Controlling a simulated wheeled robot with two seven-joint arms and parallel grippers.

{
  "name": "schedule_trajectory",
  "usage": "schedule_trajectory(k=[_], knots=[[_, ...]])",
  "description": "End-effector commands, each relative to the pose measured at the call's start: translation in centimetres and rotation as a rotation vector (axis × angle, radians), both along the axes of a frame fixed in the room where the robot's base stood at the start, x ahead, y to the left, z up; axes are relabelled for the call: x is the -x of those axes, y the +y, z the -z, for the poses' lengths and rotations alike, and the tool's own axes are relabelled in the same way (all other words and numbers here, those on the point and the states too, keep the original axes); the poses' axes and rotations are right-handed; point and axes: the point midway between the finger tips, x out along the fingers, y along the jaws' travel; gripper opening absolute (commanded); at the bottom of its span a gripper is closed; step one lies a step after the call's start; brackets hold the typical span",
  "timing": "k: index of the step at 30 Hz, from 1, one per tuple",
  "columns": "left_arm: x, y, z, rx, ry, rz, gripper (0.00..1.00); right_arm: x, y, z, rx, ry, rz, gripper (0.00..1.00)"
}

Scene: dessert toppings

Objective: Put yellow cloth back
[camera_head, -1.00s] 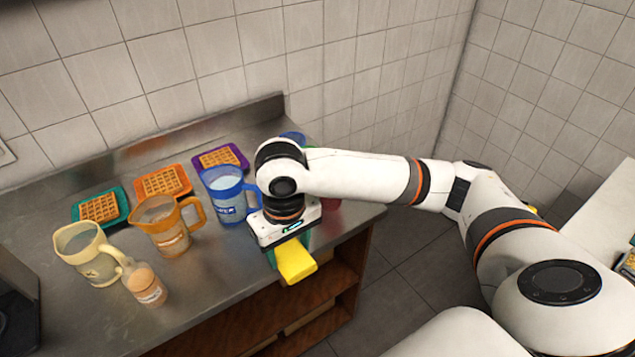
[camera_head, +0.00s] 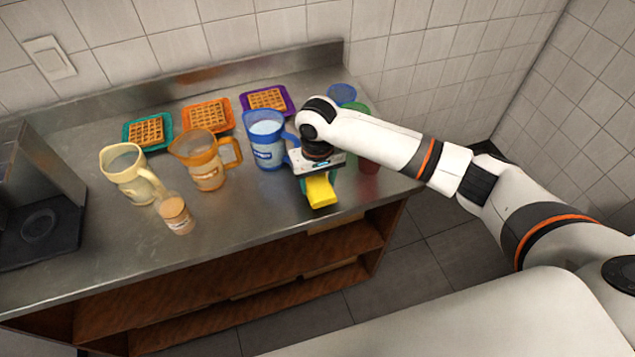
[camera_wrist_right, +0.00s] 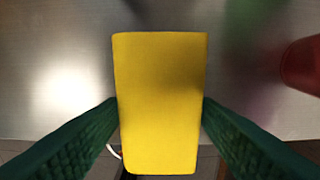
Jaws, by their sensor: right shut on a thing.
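The yellow cloth (camera_head: 321,190) is a folded, block-like piece at the front right edge of the metal counter. It fills the middle of the right wrist view (camera_wrist_right: 160,100). My right gripper (camera_wrist_right: 160,112) is shut on it, with a dark green finger pressed against each long side. In the head view the right gripper (camera_head: 319,180) points down, and its fingers are mostly hidden by the cloth and the wrist. I cannot tell whether the cloth touches the counter. My left gripper is not in view.
A blue pitcher (camera_head: 266,141) stands just left of my right gripper. An orange pitcher (camera_head: 205,160), a cream pitcher (camera_head: 127,173) and a small jar (camera_head: 176,214) stand further left. Waffles on coloured plates line the back. A red cup (camera_head: 369,166) is close on the right. The front-middle counter is clear.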

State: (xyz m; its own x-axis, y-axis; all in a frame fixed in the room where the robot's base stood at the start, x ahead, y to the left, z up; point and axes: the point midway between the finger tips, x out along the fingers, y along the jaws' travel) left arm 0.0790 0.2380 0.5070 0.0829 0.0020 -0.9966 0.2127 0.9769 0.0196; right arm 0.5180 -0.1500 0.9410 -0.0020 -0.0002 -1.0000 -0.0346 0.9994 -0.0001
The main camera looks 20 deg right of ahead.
Motion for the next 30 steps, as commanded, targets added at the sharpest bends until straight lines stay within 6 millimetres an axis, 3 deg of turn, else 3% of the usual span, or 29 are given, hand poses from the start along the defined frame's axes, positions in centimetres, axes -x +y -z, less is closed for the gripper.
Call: schedule_trajectory(k=[5,16,17,20,30], knots=[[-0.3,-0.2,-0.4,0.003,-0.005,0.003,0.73,0.0,0.0,1.8,0.0,-0.001,0.0,0.37],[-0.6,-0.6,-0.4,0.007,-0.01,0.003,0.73,0.0,0.0,2.2,0.0,0.0,-0.001,0.37],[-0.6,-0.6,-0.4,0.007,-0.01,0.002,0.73,0.0,0.0,2.2,0.0,-0.001,-0.001,0.6],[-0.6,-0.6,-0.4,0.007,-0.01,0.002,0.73,0.0,0.0,2.2,0.0,-0.001,-0.001,0.77],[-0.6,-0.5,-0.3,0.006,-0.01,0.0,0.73,-0.1,0.0,1.9,0.0,-0.003,0.0,0.77]])
